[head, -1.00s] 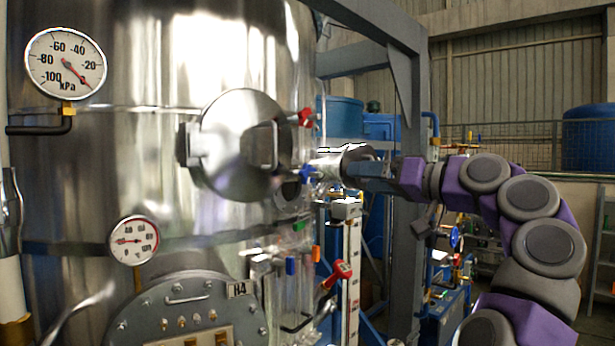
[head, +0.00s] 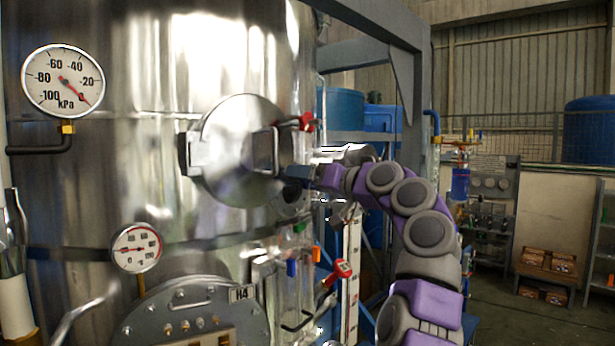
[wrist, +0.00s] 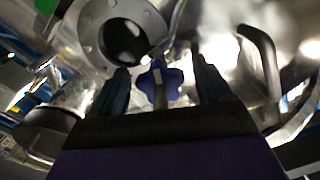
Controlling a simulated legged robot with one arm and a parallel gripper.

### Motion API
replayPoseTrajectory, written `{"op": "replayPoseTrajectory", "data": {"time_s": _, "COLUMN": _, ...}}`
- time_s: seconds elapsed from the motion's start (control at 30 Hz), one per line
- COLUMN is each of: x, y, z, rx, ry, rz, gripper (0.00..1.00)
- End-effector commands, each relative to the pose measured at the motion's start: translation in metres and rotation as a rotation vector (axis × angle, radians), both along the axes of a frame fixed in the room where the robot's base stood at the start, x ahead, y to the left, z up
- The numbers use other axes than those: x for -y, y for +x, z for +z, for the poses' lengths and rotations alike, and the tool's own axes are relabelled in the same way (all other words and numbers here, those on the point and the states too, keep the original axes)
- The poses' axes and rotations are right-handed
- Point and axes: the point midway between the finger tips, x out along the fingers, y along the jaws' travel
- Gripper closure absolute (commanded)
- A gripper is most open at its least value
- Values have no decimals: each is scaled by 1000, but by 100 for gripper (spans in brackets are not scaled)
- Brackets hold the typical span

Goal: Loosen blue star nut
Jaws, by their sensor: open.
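The blue star nut (wrist: 158,84) shows in the wrist view on the end of a metal bolt. It stands between the two dark fingers of my gripper (wrist: 160,68), which is open. The fingers flank the nut on the left and right with a gap visible on each side. In the head view my gripper (head: 298,172) is at the right edge of the round steel hatch (head: 225,150) on the tank. The star nut is hidden from the head view, behind my gripper.
A round flanged port (wrist: 122,38) lies just beyond the fingers in the wrist view. A red valve handle (head: 306,121) sits just above my gripper in the head view. Glassware with coloured clips (head: 292,268) hangs below. A grey steel frame (head: 410,90) stands behind my arm.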

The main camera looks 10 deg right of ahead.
Motion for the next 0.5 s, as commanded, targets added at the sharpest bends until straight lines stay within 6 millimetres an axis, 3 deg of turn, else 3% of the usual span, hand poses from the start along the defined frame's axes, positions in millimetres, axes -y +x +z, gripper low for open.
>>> {"op": "replayPoseTrajectory", "data": {"time_s": 0.27, "x": -1, "y": 2, "z": -1, "rx": 0, "ry": 0, "rz": -1, "gripper": 22}}
{"op": "replayPoseTrajectory", "data": {"time_s": 0.5, "x": -1, "y": 2, "z": -1, "rx": 0, "ry": 0, "rz": -1, "gripper": 43}}
